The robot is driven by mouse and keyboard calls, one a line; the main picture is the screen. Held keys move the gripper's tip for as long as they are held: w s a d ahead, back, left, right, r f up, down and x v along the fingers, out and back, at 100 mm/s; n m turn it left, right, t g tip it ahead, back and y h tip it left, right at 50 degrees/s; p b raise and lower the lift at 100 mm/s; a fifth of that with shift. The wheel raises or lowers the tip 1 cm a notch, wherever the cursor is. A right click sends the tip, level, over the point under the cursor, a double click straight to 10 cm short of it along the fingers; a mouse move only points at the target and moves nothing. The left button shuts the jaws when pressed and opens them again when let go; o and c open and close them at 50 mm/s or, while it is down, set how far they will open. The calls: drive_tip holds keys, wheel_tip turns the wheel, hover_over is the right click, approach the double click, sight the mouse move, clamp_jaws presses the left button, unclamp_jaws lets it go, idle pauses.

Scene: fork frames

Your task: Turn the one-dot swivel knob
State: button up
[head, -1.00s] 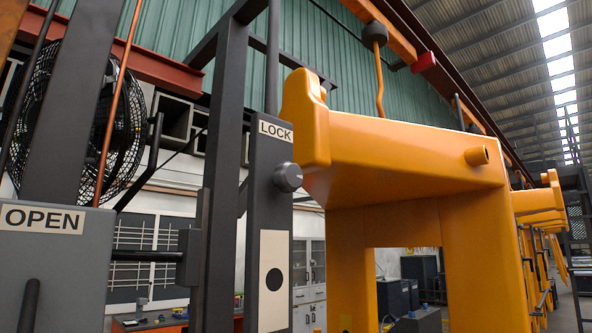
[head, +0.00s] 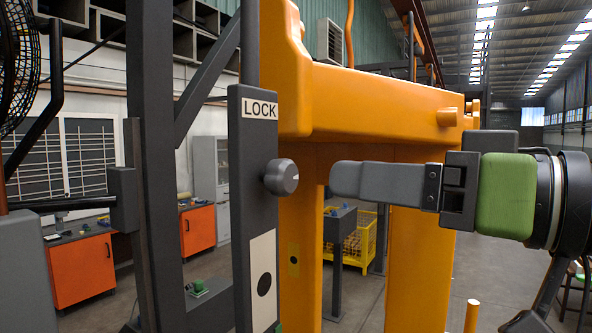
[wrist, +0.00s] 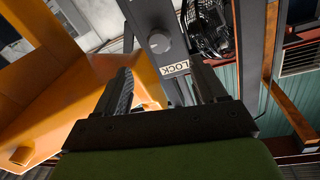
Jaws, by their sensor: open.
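The grey swivel knob (head: 281,177) sticks out from the side of a dark upright post (head: 252,200) in the head view. Below it on the post is a cream plate with one black dot (head: 263,285). In the wrist view the knob (wrist: 149,37) shows ahead, between the two fingers of my open gripper (wrist: 163,72). Nothing is between the fingers.
A large orange frame (head: 375,105) stands right behind the post and the gripper. Another dark upright (head: 160,150) is left of the post. Orange cabinets (head: 85,270) and a yellow crate (head: 352,248) are farther back.

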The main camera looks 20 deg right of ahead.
sight(291, 176)
drive_tip(key=p+x, duration=0.1)
drive_tip(key=x, duration=0.8)
drive_tip(key=shift+w+a, duration=0.1)
drive_tip(key=shift+w, duration=0.05)
drive_tip(key=c, duration=1.1)
